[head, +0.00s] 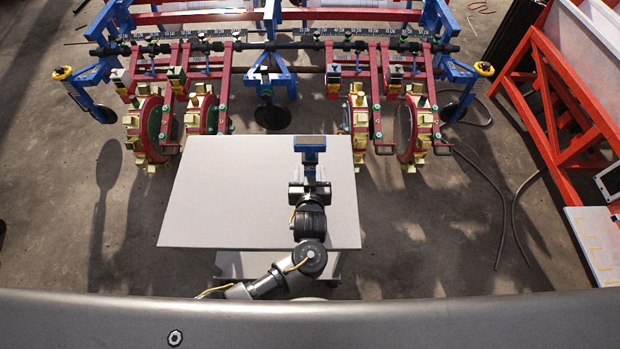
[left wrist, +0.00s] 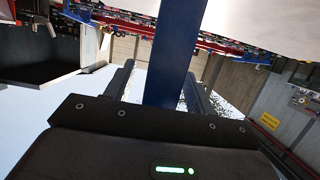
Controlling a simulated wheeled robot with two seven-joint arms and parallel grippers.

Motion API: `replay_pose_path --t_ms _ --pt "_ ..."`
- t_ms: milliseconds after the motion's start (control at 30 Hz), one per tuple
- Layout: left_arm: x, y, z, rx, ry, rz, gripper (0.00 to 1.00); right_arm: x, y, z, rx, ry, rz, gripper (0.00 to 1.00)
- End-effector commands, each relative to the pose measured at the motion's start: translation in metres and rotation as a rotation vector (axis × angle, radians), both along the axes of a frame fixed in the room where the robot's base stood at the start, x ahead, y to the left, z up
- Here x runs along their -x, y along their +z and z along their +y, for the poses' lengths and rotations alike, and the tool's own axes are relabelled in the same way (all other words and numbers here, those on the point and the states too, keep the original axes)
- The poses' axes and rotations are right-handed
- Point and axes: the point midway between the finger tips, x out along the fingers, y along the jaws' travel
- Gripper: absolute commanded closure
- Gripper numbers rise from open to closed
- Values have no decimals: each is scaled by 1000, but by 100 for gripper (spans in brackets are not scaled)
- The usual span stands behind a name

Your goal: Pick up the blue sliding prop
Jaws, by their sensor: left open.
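The blue sliding prop (head: 310,145) shows in the head view at the upper right part of the grey tabletop, with a dark flat top and a blue stem below it. My left gripper (head: 310,183) is right in front of it, over the table. In the left wrist view the blue stem (left wrist: 171,60) stands between the two spread fingers (left wrist: 160,70) of my left gripper, with a visible gap on each side. The gripper is open around the stem. The prop's lower end is hidden. My right gripper is not in view.
The grey table (head: 230,195) is otherwise bare, with free room to the left. Behind it stands the red and blue planter (head: 265,75), with its wheels (head: 415,130) close to the table's far edge. A red frame (head: 560,110) stands at the right.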

Motion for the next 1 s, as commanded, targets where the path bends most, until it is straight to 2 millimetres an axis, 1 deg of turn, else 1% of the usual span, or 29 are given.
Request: replay_pose_path --t_ms 100,267,300,700,1000 --pt "-5 -2 0 1 0 1 45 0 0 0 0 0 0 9" --pt "-5 -2 0 2 1 1 45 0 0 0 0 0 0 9" --pt "-5 -2 0 2 1 1 47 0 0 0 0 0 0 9" --pt "-5 -2 0 1 -1 1 99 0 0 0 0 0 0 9" --pt "-5 0 -1 3 0 -2 100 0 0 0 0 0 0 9"
